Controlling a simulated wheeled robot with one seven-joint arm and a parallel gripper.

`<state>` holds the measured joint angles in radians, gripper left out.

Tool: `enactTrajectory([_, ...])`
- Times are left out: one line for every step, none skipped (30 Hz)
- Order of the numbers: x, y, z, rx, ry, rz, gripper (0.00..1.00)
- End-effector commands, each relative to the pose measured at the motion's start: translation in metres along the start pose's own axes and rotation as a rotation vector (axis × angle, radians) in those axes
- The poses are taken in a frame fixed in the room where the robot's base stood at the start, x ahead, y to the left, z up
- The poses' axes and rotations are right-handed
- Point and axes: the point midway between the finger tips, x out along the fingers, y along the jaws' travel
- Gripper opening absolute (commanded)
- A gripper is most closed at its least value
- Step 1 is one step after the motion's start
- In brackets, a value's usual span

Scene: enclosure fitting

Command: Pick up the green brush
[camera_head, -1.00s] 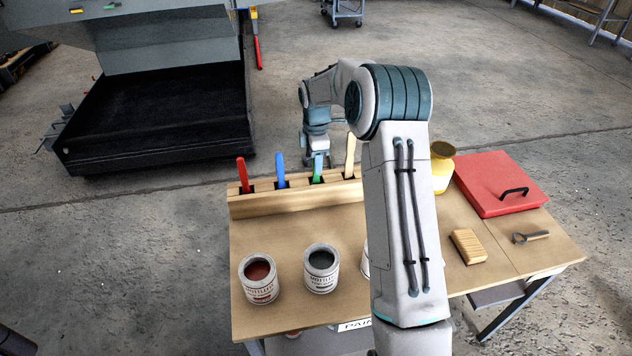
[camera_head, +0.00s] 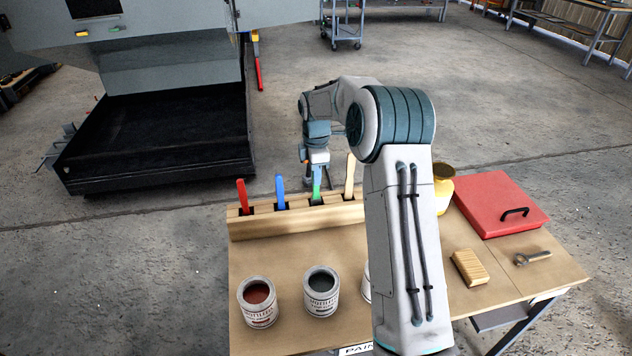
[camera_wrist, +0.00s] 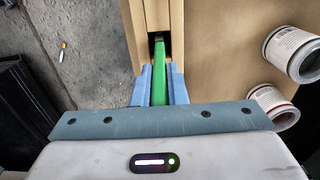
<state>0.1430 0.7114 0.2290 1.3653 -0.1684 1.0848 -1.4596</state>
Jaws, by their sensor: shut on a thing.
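The green brush (camera_head: 317,194) stands handle up in a slot of the wooden holder (camera_head: 260,229) on the table's far edge. In the wrist view its green handle (camera_wrist: 161,80) runs between the two blue fingers toward a dark slot in the holder. My gripper (camera_wrist: 160,76) is shut on the handle, one finger on each side. In the head view my gripper (camera_head: 316,178) is above the holder, partly hidden by my own wrist. The brush's lower end is hidden in the slot.
A red brush (camera_head: 242,195) and a blue brush (camera_head: 280,191) stand left of the green one, a cream-handled brush (camera_head: 349,176) right. Paint cans (camera_head: 258,303) stand in front. A red case (camera_head: 497,204), wooden block (camera_head: 468,268) and yellow jar (camera_head: 443,190) are at right.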

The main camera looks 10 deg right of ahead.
Motion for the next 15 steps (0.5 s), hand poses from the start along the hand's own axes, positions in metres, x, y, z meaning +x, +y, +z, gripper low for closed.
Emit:
enactTrajectory([-0.011, 0.001, 0.000, 0.001, 0.000, 0.007, 0.00])
enactTrajectory([-0.017, 0.001, 0.000, 0.001, 0.000, 0.006, 0.00])
enactTrajectory([-0.025, 0.001, 0.000, 0.000, 0.000, 0.006, 0.00])
enactTrajectory([-0.031, 0.001, 0.000, 0.000, 0.000, 0.005, 0.00])
enactTrajectory([-0.038, 0.001, 0.000, 0.000, 0.000, 0.007, 0.00])
enactTrajectory([-0.046, 0.001, 0.000, 0.000, 0.000, 0.006, 0.00])
enactTrajectory([-0.053, 0.001, 0.000, 0.000, 0.000, 0.006, 0.00])
enactTrajectory([-0.059, 0.001, 0.000, 0.000, 0.000, 0.006, 0.00])
enactTrajectory([-0.068, 0.001, 0.000, 0.000, 0.000, 0.006, 0.00])
enactTrajectory([-0.075, 0.001, 0.000, 0.001, 0.000, 0.006, 0.00])
enactTrajectory([-0.081, 0.001, 0.000, 0.001, 0.000, 0.007, 0.00])
enactTrajectory([-0.090, 0.001, 0.000, 0.001, 0.000, 0.006, 0.00])
enactTrajectory([-0.096, 0.001, 0.000, 0.001, 0.000, 0.006, 0.00])
enactTrajectory([-0.102, 0.001, 0.000, 0.000, 0.000, 0.005, 0.00])
enactTrajectory([-0.110, 0.001, 0.000, 0.000, 0.000, 0.005, 0.00])
